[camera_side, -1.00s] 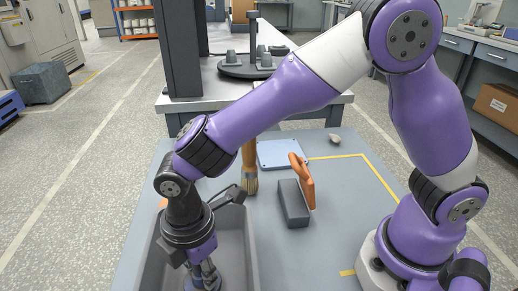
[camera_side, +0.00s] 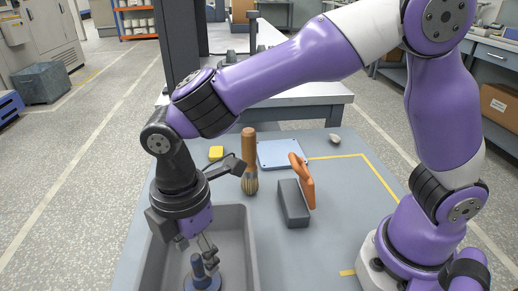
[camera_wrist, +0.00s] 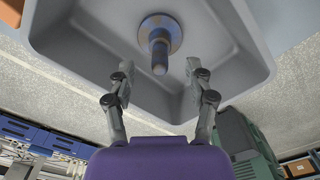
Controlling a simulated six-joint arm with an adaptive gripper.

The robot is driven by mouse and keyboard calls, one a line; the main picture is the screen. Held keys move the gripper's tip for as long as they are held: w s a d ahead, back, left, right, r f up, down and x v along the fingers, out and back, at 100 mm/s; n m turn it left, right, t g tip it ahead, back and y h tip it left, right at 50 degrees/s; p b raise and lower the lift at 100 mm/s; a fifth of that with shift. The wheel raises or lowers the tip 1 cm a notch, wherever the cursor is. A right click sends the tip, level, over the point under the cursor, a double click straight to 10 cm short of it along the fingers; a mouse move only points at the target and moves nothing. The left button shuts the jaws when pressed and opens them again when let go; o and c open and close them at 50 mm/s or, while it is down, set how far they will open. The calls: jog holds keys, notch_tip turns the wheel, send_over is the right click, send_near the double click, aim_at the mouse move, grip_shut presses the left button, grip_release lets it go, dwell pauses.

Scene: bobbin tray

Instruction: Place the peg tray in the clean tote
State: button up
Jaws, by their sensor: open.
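The peg tray, a round blue-grey disc (camera_side: 203,284) with an upright dark blue post, stands inside the grey tote (camera_side: 248,235) at the lower left of the side view. In the wrist view the peg tray (camera_wrist: 160,38) sits on the floor of the tote (camera_wrist: 250,50), its post pointing toward the camera. My gripper (camera_wrist: 160,82) is open, its two fingers apart and below the post in that picture. In the side view my gripper (camera_side: 208,250) is just above the post, with nothing held. The tray's lower edge is cut off in the side view.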

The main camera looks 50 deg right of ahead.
notch_tip(320, 180, up, 6)
jog(key=shift+r, duration=0.1)
jog(key=s+d+r+m+t, duration=0.1)
jog(key=s+d+m+t, duration=0.1)
jog(key=d+m, duration=0.7)
jog(key=s+d+r+m+t, duration=0.2)
jog(key=s+d+m+t, duration=0.1)
jog(key=d+m, duration=0.6)
jog(key=d, duration=0.3)
jog(key=shift+s+d+t, duration=0.25)
jog(key=shift+d+t, duration=0.05)
